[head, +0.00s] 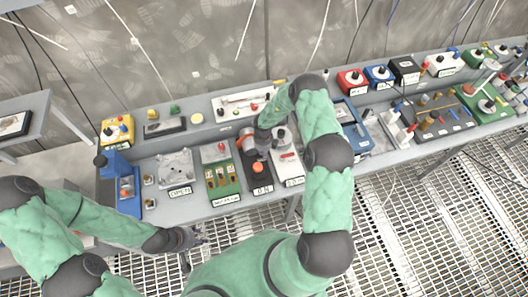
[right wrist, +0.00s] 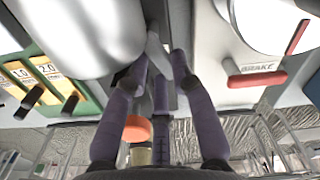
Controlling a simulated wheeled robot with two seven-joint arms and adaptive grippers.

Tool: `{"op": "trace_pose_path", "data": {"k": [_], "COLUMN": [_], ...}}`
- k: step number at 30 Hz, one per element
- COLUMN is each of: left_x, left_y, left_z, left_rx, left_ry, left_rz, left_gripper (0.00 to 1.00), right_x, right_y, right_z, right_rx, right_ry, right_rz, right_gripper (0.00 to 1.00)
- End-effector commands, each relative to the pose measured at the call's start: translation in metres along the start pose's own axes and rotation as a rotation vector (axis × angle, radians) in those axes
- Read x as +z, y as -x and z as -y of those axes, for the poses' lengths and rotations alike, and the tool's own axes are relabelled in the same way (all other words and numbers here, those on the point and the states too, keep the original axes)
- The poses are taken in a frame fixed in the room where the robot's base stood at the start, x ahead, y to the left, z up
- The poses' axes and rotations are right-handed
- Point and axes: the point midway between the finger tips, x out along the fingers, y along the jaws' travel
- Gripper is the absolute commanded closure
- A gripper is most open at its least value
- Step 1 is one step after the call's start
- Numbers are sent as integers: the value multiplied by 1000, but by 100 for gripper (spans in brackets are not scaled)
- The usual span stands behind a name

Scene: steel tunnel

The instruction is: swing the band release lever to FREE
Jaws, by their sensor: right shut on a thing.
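In the right wrist view, the purple-grey fingers of my right gripper (right wrist: 155,75) are shut around a pale grey bar (right wrist: 156,52), which appears to be the band release lever. Its ends are partly hidden by the fingers. In the head view, my right gripper (head: 256,147) is low over the dark panel (head: 258,180) with an orange knob, between the green panel and the white unit. The hand and forearm hide the lever there. No FREE marking is readable. My left gripper (head: 190,238) is empty, its fingers spread, in front of the bench over the grating.
The orange knob (right wrist: 137,128) is close to the fingers. A green panel (head: 221,178) with several small levers stands left of it. A red-handled BRAKE lever (right wrist: 257,77) is on the right in the wrist view. A blue press (head: 120,180) stands further left.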

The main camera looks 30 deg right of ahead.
Motion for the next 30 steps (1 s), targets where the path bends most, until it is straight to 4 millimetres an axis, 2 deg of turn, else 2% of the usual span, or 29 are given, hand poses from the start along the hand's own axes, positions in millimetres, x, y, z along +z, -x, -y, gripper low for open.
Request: {"op": "trace_pose_path", "data": {"k": [17, 18, 20, 30], "left_x": [0, 0, 0, 0], "left_y": [0, 0, 0, 0], "left_z": [0, 0, 0, 0], "left_rx": [0, 0, 0, 0], "left_ry": [0, 0, 0, 0], "left_rz": [0, 0, 0, 0], "left_gripper": [60, 60, 60, 60], "right_x": [1, 1, 1, 2], "right_y": [1, 1, 1, 1], "right_z": [0, 0, 0, 0], "right_rx": [-1, -1, -1, -1], "right_ry": [-31, -31, -31, -31], "right_rz": [2, 2, 2, 5], "right_gripper": [100, 67, 51, 51]}}
